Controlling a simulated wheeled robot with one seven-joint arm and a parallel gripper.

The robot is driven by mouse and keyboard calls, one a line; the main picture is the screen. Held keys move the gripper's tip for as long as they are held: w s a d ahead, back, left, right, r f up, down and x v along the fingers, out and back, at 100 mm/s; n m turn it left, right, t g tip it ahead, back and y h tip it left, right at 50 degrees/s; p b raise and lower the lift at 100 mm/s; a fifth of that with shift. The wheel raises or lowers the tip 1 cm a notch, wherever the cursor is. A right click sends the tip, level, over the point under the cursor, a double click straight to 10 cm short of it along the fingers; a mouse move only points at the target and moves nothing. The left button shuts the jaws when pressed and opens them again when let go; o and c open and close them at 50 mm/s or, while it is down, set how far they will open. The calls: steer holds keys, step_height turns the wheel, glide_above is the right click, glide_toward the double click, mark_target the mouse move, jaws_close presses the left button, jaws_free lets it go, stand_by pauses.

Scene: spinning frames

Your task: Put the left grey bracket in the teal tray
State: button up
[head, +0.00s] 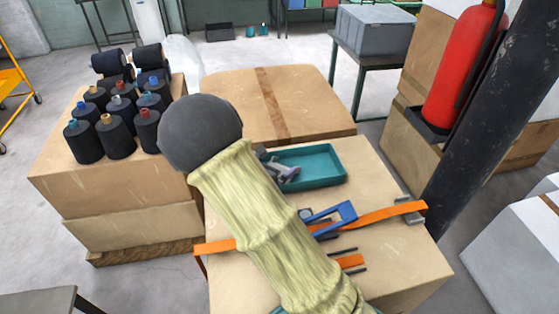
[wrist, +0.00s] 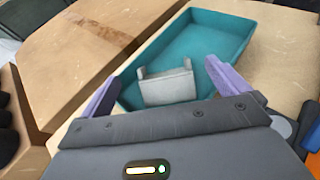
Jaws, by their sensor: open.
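A grey bracket (wrist: 168,86) shows in the wrist view, with a flat face and upturned ends. It appears to be inside the teal tray (wrist: 240,27), near the tray's near end; whether it rests on the floor is unclear. My gripper (wrist: 160,82) is open, with its purple fingers apart on either side of the bracket and no visible contact. In the head view the teal tray (head: 322,166) lies on the cardboard-coloured worktop, and my gripper (head: 282,171) is at its left end, partly hidden by my arm. Another grey piece (head: 411,213) lies at the worktop's right edge.
An orange strap (head: 385,215) crosses the worktop, with a blue tool (head: 335,214) beside it. Dark thread cones (head: 112,128) stand on the box at left. A taped carton (head: 300,98) stands behind. A dark post (head: 480,120) and red extinguisher (head: 462,65) are at right.

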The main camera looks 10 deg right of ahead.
steer(key=v, duration=0.7)
steer(key=shift+s+a, duration=0.15)
steer(key=shift+r, duration=0.15)
steer(key=s+d+m+g+y, duration=0.1)
steer(key=s+d+m+g, duration=0.2)
steer(key=s+m, duration=0.1)
steer(key=s+d+f+m+g+y, duration=0.1)
steer(key=s+d+m+g, duration=0.2)
steer(key=s+m, duration=0.2)
steer(key=s+d+f+m+g+y, duration=0.1)
steer(key=s+d+m+g+y, duration=0.1)
steer(key=s+d+m, duration=0.1)
steer(key=shift+s+m+g, duration=0.4)
steer(key=shift+s+m, duration=0.3)
steer(key=shift+m, duration=0.7)
steer(key=s+r+m+y, duration=0.1)
steer(key=m+y, duration=0.1)
steer(key=m, duration=0.2)
steer(key=s+r+m+t+y, duration=0.1)
steer(key=m, duration=0.3)
steer(key=s+r+m+y, duration=0.1)
steer(key=m+y, duration=0.1)
steer(key=m, duration=0.2)
steer(key=shift+s+a+r+t+y, duration=0.25)
steer(key=shift+a+r+t+y, duration=0.05)
steer(key=shift+a+t, duration=0.1)
